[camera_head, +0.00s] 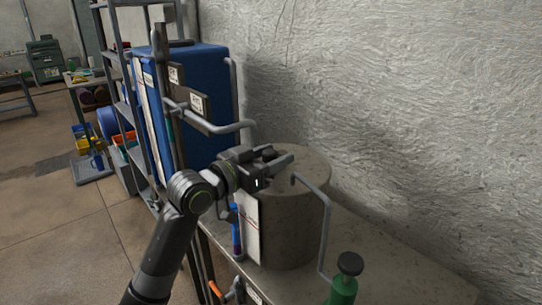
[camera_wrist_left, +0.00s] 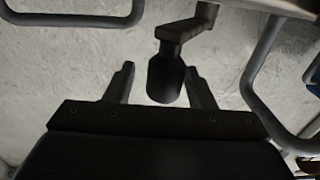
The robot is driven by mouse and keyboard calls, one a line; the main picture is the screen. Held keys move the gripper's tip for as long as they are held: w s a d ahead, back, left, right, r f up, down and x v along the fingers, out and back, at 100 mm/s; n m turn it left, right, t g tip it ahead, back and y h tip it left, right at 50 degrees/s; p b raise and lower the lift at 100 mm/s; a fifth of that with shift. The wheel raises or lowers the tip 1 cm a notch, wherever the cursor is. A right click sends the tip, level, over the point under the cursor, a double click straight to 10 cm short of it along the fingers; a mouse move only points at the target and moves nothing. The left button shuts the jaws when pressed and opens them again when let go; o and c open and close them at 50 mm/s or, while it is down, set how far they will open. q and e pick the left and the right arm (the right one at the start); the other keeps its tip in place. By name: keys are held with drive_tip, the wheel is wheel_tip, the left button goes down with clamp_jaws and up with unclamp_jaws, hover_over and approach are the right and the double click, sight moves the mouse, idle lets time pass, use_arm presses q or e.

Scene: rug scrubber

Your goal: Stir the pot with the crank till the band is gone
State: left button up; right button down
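The grey speckled pot (camera_head: 290,225) stands on the bench against the wall, with a pale paper sheet on its side and a bent metal handle (camera_head: 327,225) at its right. My left gripper (camera_head: 277,161) is at the pot's top left edge. The crank's dark grip (camera_wrist_left: 166,77) hangs from a short bent arm in the left wrist view. It sits between the spread fingers of my left gripper (camera_wrist_left: 163,88), with a clear gap to the left finger and close to the right one. No band can be made out on the pot. My right gripper is not in view.
A blue cabinet or tank (camera_head: 203,95) with metal rails stands just behind the pot. A green bottle with a black cap (camera_head: 345,282) stands on the bench (camera_head: 400,275) in front. The rough wall (camera_head: 420,100) closes off the right side. Open floor lies at the left.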

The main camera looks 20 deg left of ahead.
use_arm(q)
drive_tip(key=shift+a, duration=0.1)
drive_tip(key=shift+s+a, duration=0.35)
drive_tip(key=shift+s, duration=0.1)
drive_tip(key=v, duration=1.6)
drive_tip(key=shift+s, duration=0.2)
drive_tip(key=shift+d, duration=0.1)
